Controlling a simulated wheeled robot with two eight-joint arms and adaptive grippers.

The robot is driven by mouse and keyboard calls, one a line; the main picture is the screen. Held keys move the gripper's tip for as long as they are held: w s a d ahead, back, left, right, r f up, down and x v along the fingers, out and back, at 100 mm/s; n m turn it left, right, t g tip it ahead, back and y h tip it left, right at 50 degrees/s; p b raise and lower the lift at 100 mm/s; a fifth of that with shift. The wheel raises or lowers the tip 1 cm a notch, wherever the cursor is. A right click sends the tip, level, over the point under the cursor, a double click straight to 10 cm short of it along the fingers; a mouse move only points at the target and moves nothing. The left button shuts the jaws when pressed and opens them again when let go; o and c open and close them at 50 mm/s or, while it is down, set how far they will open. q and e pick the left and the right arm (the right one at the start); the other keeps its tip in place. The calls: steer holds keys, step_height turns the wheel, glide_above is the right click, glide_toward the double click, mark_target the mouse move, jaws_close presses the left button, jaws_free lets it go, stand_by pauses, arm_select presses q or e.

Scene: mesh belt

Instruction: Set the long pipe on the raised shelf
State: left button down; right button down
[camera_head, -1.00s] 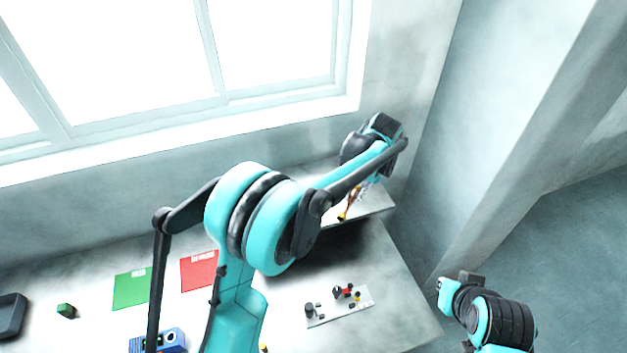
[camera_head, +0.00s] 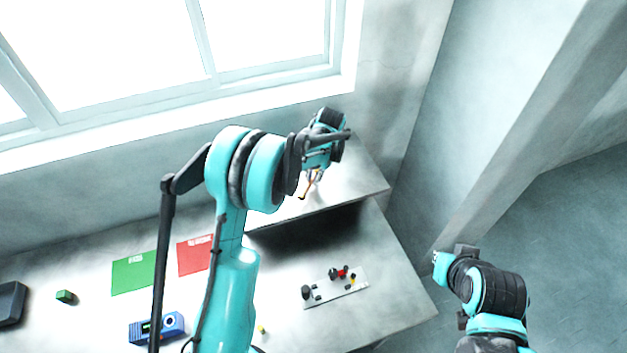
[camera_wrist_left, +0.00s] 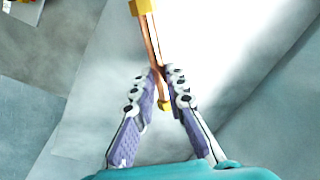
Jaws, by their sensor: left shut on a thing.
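The long pipe (camera_head: 305,188) is thin and copper-orange with yellow fittings. My left gripper (camera_head: 314,176) is shut on it. In the left wrist view the pipe (camera_wrist_left: 152,42) runs up from between the fingertips (camera_wrist_left: 161,78), with a yellow piece at its near end and a larger yellow fitting at the top. The raised shelf (camera_head: 357,184) is a pale slab at the back right of the table, and the pipe is over it. I cannot tell whether the pipe touches it. My right arm's end (camera_head: 440,260) is at the lower right; its fingers cannot be made out.
On the table are a green sheet (camera_head: 134,272), a red sheet (camera_head: 194,256), a blue device (camera_head: 158,327), a small green block (camera_head: 65,297) and a dark tray (camera_head: 10,303). A pale plate with small parts (camera_head: 336,288) lies in front of the shelf. A wall and window are behind.

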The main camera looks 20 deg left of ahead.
arm_select(q)
steer(key=f, duration=0.2)
steer(key=shift+w+f, duration=0.25)
steer(key=shift+f, duration=0.05)
steer(key=shift+s, duration=0.15)
steer(key=shift+f, duration=0.1)
steer(key=c, duration=1.6)
jaws_free()
steer(key=shift+o, duration=0.2)
